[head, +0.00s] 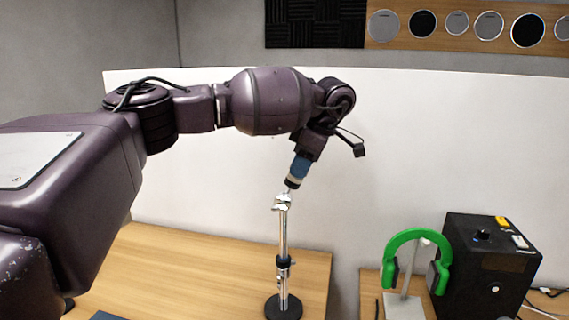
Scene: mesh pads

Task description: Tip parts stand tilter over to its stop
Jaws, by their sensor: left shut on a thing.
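The parts stand (283,242) is a chrome pole with a dark clamp collar partway up and a round black base on the wooden desk. It stands upright near the middle of the head view. The small tilter (283,202) sits at the top of the pole. My left gripper (289,191) reaches down from above and is shut on the tilter. The fingertips are small here and partly hide the tilter, so its exact tilt is hard to tell. My right gripper is not in view.
The wooden desk (200,268) is largely clear left of the stand. A white panel (420,150) rises behind it. At the right, across a gap, green headphones (417,240) hang on a stand beside a black box (485,270).

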